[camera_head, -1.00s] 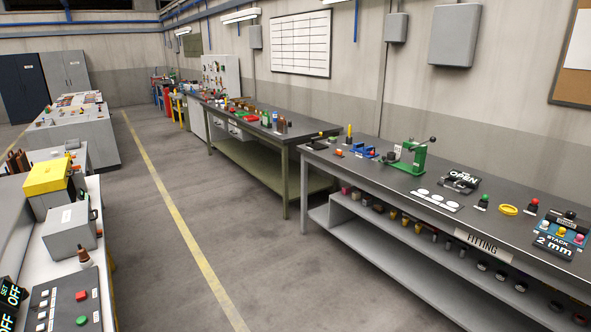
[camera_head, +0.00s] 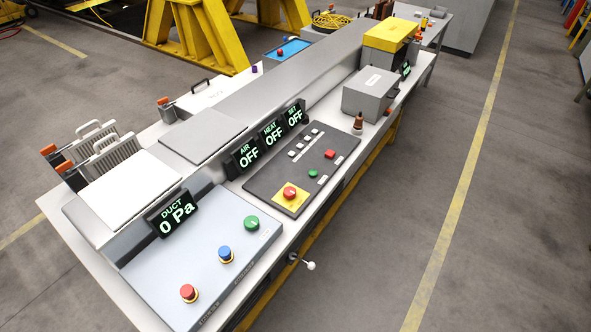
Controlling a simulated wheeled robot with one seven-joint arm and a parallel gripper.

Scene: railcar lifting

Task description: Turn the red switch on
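Several red controls show on the bench in the head view, and I cannot tell which is the red switch. A square red button (camera_head: 330,154) is on the dark panel (camera_head: 262,178). A red mushroom button (camera_head: 290,192) sits on a yellow plate at that panel's near end. A red knob (camera_head: 188,291) is on the light grey panel (camera_head: 160,258) in front. The AIR (camera_head: 245,155), HEAT (camera_head: 272,133) and SET (camera_head: 295,116) displays read OFF. The DUCT display (camera_head: 172,213) reads 0 Pa. My gripper is not in view.
A green button (camera_head: 313,174) is near the square red one. Blue (camera_head: 226,254) and green (camera_head: 251,223) knobs share the light panel. A grey box (camera_head: 371,95) stands farther along the bench. A white-ended lever (camera_head: 310,265) juts from the front edge. The floor right is clear.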

